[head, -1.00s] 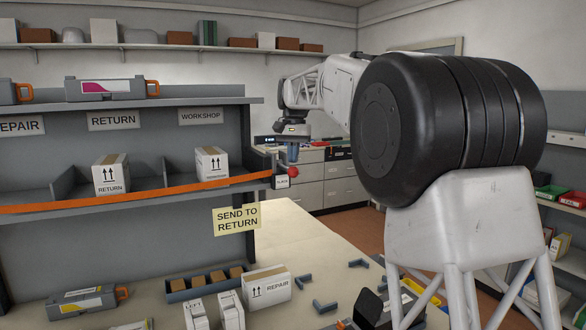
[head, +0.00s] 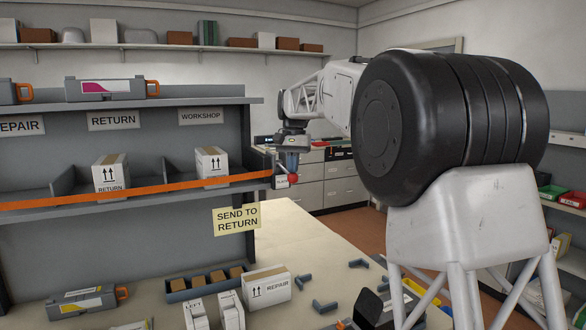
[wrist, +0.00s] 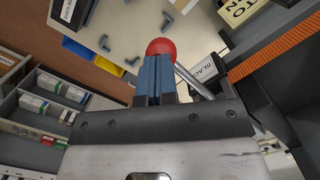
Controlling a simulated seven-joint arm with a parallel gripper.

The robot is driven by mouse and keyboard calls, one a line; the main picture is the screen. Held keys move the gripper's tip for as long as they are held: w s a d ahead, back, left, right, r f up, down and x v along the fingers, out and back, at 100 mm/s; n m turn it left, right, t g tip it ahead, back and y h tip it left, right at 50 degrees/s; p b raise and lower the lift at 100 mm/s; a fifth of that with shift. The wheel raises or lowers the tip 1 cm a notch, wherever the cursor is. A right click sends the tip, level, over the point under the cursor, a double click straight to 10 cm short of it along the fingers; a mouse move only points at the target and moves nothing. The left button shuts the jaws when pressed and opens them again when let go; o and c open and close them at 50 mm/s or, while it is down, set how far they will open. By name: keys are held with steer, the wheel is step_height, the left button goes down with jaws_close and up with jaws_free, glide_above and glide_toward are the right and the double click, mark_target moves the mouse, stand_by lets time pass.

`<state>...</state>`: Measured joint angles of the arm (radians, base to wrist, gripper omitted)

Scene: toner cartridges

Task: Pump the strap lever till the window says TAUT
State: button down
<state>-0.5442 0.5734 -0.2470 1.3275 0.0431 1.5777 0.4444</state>
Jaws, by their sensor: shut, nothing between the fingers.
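The strap lever is a grey rod (wrist: 196,84) with a red ball knob (head: 293,178), beside the shelf's right end. My gripper (head: 292,168) points down just above the knob; its blue fingers are shut and empty. In the wrist view the fingertips (wrist: 158,60) meet or nearly meet the red knob (wrist: 161,47); contact is unclear. The window (wrist: 205,71) shows letters reading "SLAC", its end cut off by the rod or frame edge. The orange strap (head: 150,188) runs across the shelf front to the lever housing.
White boxes (head: 212,165) stand in the shelf bays behind the strap. A "SEND TO RETURN" note (head: 237,219) hangs below. The table (head: 300,240) holds boxes, a cartridge (head: 82,301) and small grey-blue brackets (head: 325,307). Air right of the lever is free.

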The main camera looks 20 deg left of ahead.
steer(key=shift+f, duration=1.1)
steer(key=w, duration=0.1)
steer(key=w+r, duration=0.1)
steer(key=w, duration=0.1)
steer(key=shift+a, duration=0.15)
steer(key=shift+r, duration=0.1)
step_height(320, 180, up, 8)
steer(key=shift+w+f, duration=0.2)
steer(key=shift+w, duration=0.2)
stand_by(0.9)
